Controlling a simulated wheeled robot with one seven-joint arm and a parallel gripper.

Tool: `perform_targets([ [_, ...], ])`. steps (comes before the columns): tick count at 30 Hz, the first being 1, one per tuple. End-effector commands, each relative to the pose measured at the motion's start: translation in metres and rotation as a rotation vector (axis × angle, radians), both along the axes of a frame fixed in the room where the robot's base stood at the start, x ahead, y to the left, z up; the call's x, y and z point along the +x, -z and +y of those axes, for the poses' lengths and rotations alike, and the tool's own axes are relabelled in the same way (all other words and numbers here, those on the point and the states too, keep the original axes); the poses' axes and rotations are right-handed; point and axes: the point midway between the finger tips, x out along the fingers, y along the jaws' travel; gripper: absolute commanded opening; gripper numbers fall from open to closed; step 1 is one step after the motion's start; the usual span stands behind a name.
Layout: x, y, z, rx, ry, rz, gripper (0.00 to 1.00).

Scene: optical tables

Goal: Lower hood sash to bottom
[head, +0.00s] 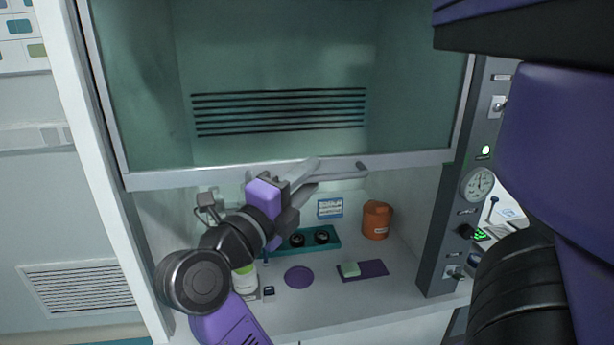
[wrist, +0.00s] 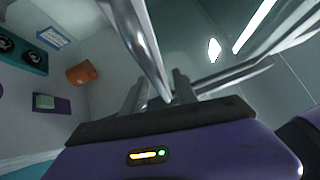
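The hood sash (head: 270,60) is a greenish glass pane with a pale bottom rail (head: 400,160), raised well above the work surface. A grey bar handle (head: 345,172) runs along the rail's front; a metal bar also shows in the wrist view (wrist: 235,76). My gripper (head: 316,174) is at the handle's left part, below the rail. Its two fingers are apart, with the bar seeming to pass between them. In the wrist view the fingers (wrist: 158,94) stand apart near the bar. Contact with the handle cannot be told. My gripper hides the handle's left end.
Inside the hood are an orange container (head: 376,220), a teal rack (head: 330,238) with black round items, a purple disc (head: 298,277), a purple mat (head: 373,269) with a green block, and a white-green bottle (head: 246,278). A control panel (head: 465,215) borders the right side.

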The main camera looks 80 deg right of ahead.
Motion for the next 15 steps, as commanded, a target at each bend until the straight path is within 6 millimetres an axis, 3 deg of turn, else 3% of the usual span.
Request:
perform_targets([
  [7,-0.0004,0.0003,-0.0009,0.0,0.0,0.0,0.34],
  [12,-0.0004,0.0002,-0.0007,0.0,0.0,0.0,0.01],
  [15,-0.0002,0.0003,-0.0007,0.0,0.0,0.0,0.0],
])
